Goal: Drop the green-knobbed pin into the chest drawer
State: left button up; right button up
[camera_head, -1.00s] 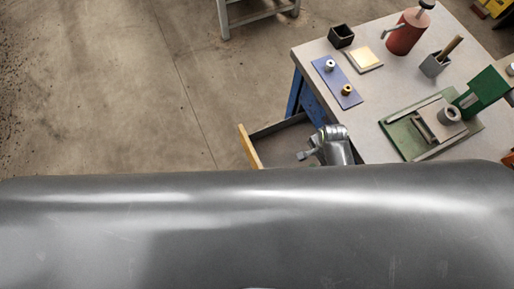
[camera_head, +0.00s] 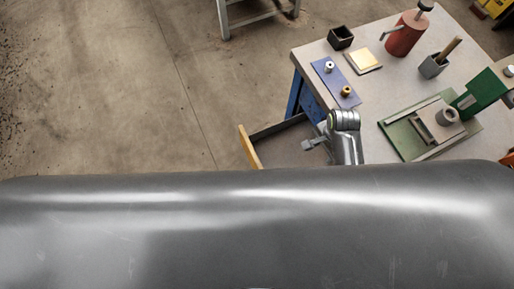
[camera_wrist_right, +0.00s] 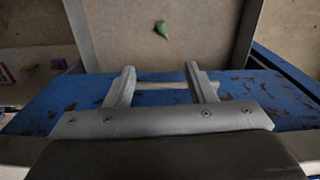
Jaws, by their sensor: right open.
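The chest drawer (camera_head: 249,147) is pulled out from the blue chest below the workbench top. My right gripper (camera_head: 312,144) is at the drawer in the head view, partly seen. In the right wrist view the gripper (camera_wrist_right: 160,70) is open, with nothing seen held between its fingers. Beyond the fingertips, a small green knob (camera_wrist_right: 162,28), which looks like that of the green-knobbed pin, lies on the drawer floor (camera_wrist_right: 205,35), apart from the gripper. My left gripper is not in view.
On the workbench (camera_head: 392,88) stand a blue plate (camera_head: 333,84) with two small knobs, a black box (camera_head: 341,37), a red can (camera_head: 405,36), a grey cup (camera_head: 434,66) and a green fixture (camera_head: 407,136). Floor left of the drawer is clear.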

notch_tip(320, 180, up, 8)
jog(key=shift+f, duration=0.1)
dwell(0.7)
